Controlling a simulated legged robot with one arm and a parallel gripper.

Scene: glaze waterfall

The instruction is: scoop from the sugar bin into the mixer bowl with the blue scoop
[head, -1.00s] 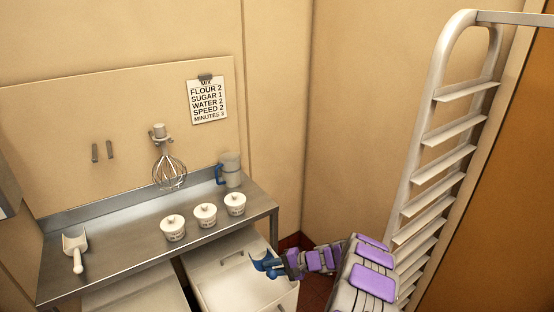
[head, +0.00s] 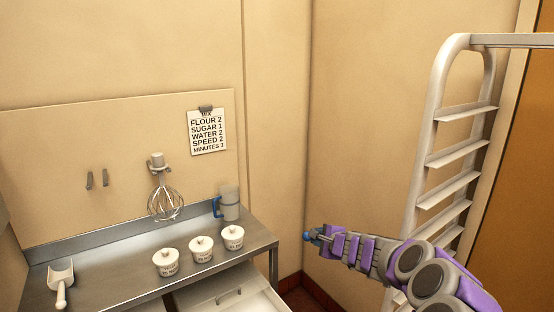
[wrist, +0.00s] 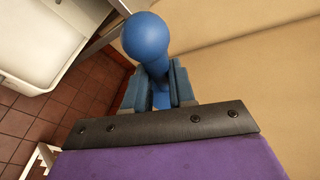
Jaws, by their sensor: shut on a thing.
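My gripper (head: 319,237) is raised in front of the bare wall, right of the steel table. In the wrist view my gripper (wrist: 159,88) is shut on the blue scoop, whose round-ended handle (wrist: 148,40) stands up between the jaws. The scoop's bowl is hidden, so I cannot tell whether it holds sugar. A white bin (head: 235,296) with a handled lid stands under the table, below and left of my gripper. I cannot read any label that marks it as the sugar bin. The mixer bowl is not in view.
The steel table (head: 110,268) holds a white scoop (head: 62,280), several small lidded tubs (head: 201,248) and a blue-handled jug (head: 229,203). A whisk (head: 164,195) hangs above. A recipe card (head: 207,131) is on the wall. A pale rack (head: 437,140) stands close to my arm at right.

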